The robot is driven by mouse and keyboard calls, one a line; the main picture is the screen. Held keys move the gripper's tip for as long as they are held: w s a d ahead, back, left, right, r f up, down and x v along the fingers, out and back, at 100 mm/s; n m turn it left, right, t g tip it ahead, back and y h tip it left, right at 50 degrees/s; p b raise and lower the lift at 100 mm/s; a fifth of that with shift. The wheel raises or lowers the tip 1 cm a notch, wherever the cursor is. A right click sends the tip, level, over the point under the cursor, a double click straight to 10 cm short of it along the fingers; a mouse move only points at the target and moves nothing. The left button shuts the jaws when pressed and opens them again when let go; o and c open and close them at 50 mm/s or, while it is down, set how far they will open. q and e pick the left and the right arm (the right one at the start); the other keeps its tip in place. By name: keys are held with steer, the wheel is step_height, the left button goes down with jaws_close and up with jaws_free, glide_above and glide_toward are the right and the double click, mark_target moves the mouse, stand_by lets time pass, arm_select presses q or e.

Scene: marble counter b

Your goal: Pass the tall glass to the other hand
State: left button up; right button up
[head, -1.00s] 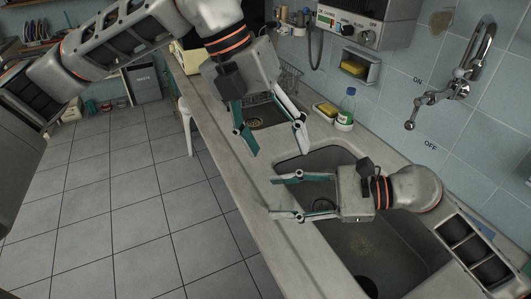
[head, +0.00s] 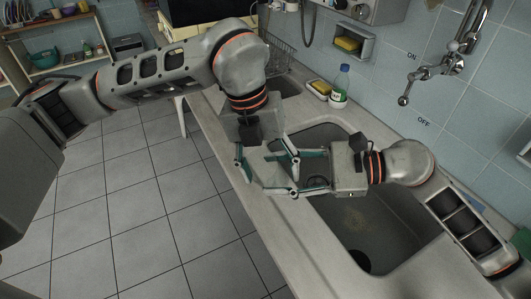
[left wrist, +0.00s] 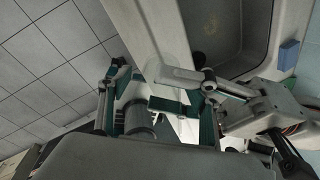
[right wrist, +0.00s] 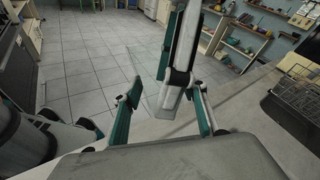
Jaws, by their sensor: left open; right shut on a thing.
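The tall glass (head: 266,172) is clear and hard to make out. It shows faintly between the fingers of my right gripper (head: 272,173), which is shut on it above the counter's front edge. In the right wrist view a pale see-through glass side (right wrist: 148,92) shows between the fingers. My left gripper (head: 265,164) points down from above, open, with its fingers on either side of the glass and crossing the right fingers in the picture. In the left wrist view the right gripper's teal finger (left wrist: 172,105) lies between the left fingers. Whether the left fingers touch the glass cannot be told.
The counter edge (head: 235,205) runs under both grippers, with open tiled floor (head: 130,230) to the left. A sink (head: 375,225) lies to the right. A green-labelled bottle (head: 340,88) and a sponge dish (head: 320,87) stand behind it. A wall tap (head: 440,65) overhangs the right side.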

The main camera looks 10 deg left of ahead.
arm_select(q)
steer(key=shift+x, duration=0.75)
steer(key=c, duration=1.2)
steer(key=shift+c, duration=0.5)
arm_select(e)
steer(key=o, duration=1.3)
steer(key=shift+o, duration=0.2)
steer(key=v, duration=0.7)
steer(key=shift+d, duration=0.25)
steer(key=shift+r, duration=0.1)
